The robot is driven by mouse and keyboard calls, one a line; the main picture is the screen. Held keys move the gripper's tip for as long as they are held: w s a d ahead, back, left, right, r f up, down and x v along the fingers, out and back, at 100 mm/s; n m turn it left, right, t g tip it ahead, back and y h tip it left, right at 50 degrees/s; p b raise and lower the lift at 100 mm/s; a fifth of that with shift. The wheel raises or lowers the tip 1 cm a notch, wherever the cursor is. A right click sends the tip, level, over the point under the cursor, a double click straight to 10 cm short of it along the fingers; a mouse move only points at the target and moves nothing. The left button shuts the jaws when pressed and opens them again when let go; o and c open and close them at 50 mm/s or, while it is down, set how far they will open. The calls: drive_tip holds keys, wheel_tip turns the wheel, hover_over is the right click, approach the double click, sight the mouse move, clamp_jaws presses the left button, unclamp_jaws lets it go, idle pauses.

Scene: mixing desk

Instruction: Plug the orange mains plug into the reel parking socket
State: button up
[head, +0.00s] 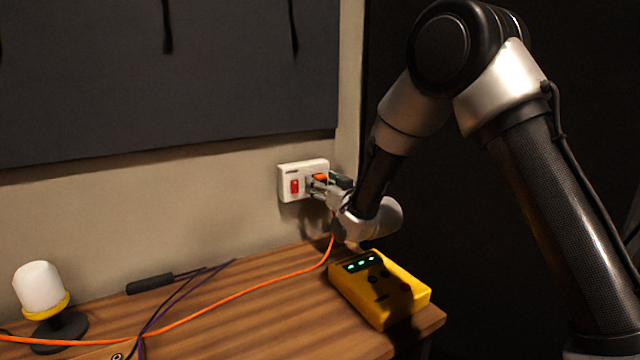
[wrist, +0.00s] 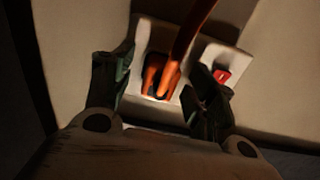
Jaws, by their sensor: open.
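The orange mains plug (head: 320,177) sits against a white wall socket plate (head: 286,170). In the wrist view the plug (wrist: 153,74) shows with its orange cable (wrist: 196,28) leading off to the top. How deep its pins sit is hidden. My gripper (head: 318,186) is at the plate. In the wrist view my gripper (wrist: 160,90) is open, one finger on each side of the plug, with a visible gap to both. I cannot make out anything clearly recognisable as a reel parking socket.
A red switch (head: 295,186) is on the plate's left. A yellow box (head: 385,292) with green lights stands at the desk's right edge. A white-topped lamp (head: 40,290), dark purple leads (head: 180,292) and the orange cable (head: 240,294) occupy the left of the wooden desk (head: 290,325).

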idle(0.4)
clamp_jaws()
drive_tip(key=v, duration=0.6)
idle(1.1)
